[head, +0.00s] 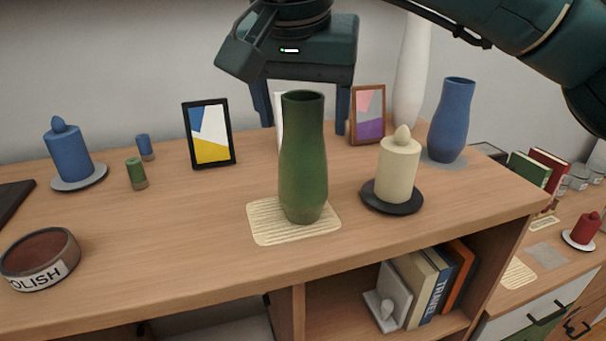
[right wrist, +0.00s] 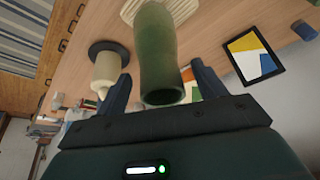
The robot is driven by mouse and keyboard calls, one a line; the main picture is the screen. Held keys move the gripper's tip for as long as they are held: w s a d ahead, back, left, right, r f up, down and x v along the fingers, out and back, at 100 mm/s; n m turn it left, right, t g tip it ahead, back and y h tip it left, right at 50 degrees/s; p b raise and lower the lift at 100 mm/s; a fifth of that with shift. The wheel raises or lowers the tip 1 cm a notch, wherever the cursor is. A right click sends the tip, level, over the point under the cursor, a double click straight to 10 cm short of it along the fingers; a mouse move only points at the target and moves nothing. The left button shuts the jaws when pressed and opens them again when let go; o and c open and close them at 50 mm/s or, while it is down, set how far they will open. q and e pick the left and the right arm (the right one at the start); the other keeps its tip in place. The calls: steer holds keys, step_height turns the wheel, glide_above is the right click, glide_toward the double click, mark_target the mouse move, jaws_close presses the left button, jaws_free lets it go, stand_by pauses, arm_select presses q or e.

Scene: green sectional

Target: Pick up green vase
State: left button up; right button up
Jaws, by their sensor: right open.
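The green vase (head: 303,160) stands upright on a cream ribbed mat (head: 262,230) near the front edge of the wooden cabinet top. My right gripper (head: 302,105) is above and behind the vase in the head view, with its fingers pointing down, one on each side of the vase's upper part. In the right wrist view the vase (right wrist: 158,60) shows between the two open fingers (right wrist: 160,92), with its mouth towards the palm. I cannot tell whether a finger touches it. My left gripper is not in view.
A cream candle on a black dish (head: 398,170) stands close on the right. A blue vase (head: 452,120), a white vase (head: 411,75) and picture frames (head: 208,133) stand behind. The top left of the mat is clear.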

steer(key=shift+x, duration=1)
jaws_close()
steer(key=shift+r, duration=0.1)
